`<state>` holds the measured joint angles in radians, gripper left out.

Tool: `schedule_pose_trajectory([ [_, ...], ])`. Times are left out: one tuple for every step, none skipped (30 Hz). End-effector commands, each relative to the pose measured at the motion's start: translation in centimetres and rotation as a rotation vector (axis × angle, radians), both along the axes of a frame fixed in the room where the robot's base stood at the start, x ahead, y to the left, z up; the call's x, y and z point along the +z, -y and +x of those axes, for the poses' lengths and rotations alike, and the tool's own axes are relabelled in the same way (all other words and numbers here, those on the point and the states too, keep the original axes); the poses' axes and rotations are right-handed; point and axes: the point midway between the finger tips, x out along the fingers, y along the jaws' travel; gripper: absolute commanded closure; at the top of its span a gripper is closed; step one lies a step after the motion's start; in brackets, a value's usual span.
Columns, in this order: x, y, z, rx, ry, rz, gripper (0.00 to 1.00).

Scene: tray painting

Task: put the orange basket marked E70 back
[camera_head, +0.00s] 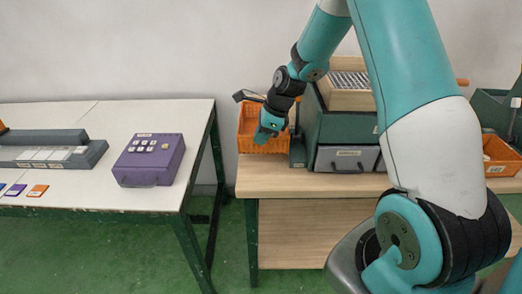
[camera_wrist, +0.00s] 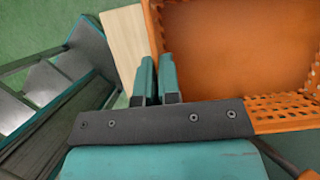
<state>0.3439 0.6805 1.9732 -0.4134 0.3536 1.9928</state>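An orange basket (camera_head: 247,133) is at the left end of the wooden bench, partly hidden behind my gripper (camera_head: 265,137). In the wrist view the basket (camera_wrist: 240,45) looks empty and fills the right side. My gripper (camera_wrist: 158,62) has its two teal fingers close together, with the basket's left rim running in between their tips; it looks shut on that rim. I cannot tell whether the basket rests on the bench or hangs just above it. No E70 mark is readable. A second orange basket (camera_head: 496,168) with a small label stands at the right, partly hidden by my arm.
A dark green machine (camera_head: 346,128) with a grey drawer (camera_head: 347,160) stands close beside the basket. The wooden bench (camera_head: 275,178) is clear in front. A white table (camera_head: 100,113) at the left holds a purple box (camera_head: 150,160) and a grey tray (camera_head: 88,155). A floor gap separates them.

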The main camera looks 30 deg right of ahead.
Motion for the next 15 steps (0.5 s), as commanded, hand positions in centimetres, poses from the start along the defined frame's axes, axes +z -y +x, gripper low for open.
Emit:
schedule_pose_trajectory([
  [-0.5, 0.0, 0.0, 0.000, 0.000, 0.000, 1.00],
  [-0.6, 0.0, 0.1, 0.000, 0.001, 0.000, 1.00],
  [-0.9, 0.0, 0.1, 0.000, 0.001, 0.000, 1.00],
  [-1.2, 0.0, 0.0, 0.000, 0.000, 0.000, 1.00],
  [-1.7, 0.0, 0.0, 0.000, -0.001, 0.001, 1.00],
  [-2.3, 0.0, 0.0, 0.001, -0.002, 0.001, 1.00],
  [-2.8, 0.0, 0.0, 0.001, -0.002, 0.001, 1.00],
  [-3.4, 0.0, 0.0, 0.001, -0.003, 0.001, 1.00],
  [-3.9, 0.0, 0.0, 0.000, -0.001, 0.001, 1.00],
  [-4.3, 0.0, 0.0, -0.001, -0.001, 0.001, 1.00],
  [-4.6, 0.0, 0.0, 0.000, -0.001, 0.000, 1.00],
  [-4.9, 0.0, 0.0, 0.000, 0.001, -0.001, 1.00],
  [-5.0, 0.0, 0.1, 0.000, 0.002, -0.001, 1.00],
  [-5.1, 0.0, 0.1, 0.000, 0.002, -0.001, 1.00],
  [-5.1, 0.0, 0.1, 0.000, 0.003, -0.002, 1.00],
])
